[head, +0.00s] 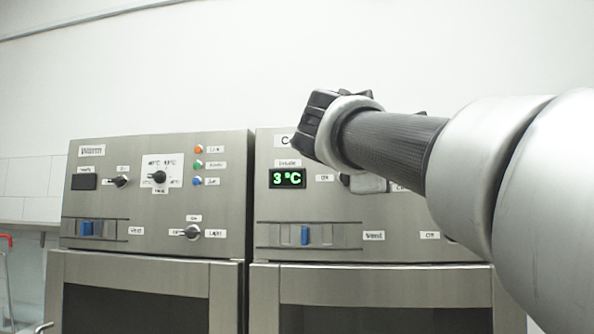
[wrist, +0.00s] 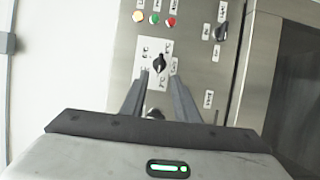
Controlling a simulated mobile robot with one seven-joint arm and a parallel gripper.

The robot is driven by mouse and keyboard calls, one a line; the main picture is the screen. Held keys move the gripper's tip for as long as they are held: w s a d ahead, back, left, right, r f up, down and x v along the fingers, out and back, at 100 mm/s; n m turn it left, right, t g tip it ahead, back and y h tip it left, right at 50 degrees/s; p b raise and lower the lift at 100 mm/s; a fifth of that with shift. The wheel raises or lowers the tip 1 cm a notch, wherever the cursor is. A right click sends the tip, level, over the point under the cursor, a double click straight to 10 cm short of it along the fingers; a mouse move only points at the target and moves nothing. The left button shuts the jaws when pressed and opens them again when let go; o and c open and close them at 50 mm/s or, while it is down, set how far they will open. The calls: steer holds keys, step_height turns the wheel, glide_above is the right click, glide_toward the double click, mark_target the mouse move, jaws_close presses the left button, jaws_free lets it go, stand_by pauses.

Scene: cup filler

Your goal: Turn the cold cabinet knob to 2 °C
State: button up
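The cold cabinet (head: 265,215) stands at right in the head view. Its green display (head: 287,178) reads 3 °C. My arm hides much of its upper panel, including the temperature knob. In the wrist view this dark knob (wrist: 159,63) sits on a white scale plate (wrist: 150,47), with markings too small to read. My gripper (wrist: 158,75) is open. Its two fingers are apart and point at the panel, with the knob in line with the gap at their tips. I cannot tell whether they touch it. In the head view my fingers are hidden behind the wrist.
Another dark knob (wrist: 221,32) and yellow, green and red lights (wrist: 153,18) are close by on the panel. A further knob (wrist: 153,113) shows between my fingers. The warm cabinet (head: 230,205) stands just left. The cabinet doors are below, and bare wall is above.

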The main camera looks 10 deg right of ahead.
steer(key=v, duration=0.6)
steer(key=shift+b, duration=0.3)
steer(key=shift+s, duration=0.1)
steer(key=s+f+m+g+y, duration=0.2)
steer(key=s+f+g+y, duration=0.1)
steer(key=f, duration=1.1)
steer(key=s+f+m+g+y, duration=0.2)
steer(key=s+f+y, duration=0.15)
steer(key=f, duration=1.15)
steer(key=s+a+f+m+g+y, duration=0.25)
steer(key=s+f, duration=0.25)
steer(key=f, duration=0.5)
steer(key=s+a+f+m+g+y, duration=0.1)
steer(key=s+a+f+m+y, duration=0.15)
steer(key=s+f, duration=0.5)
step_height(320, 180, up, 23)
steer(key=m+p, duration=0.1)
steer(key=p, duration=2.4)
steer(key=shift+w+a+f+p, duration=0.2)
steer(key=shift+w+a+p, duration=0.15)
steer(key=shift+w, duration=0.15)
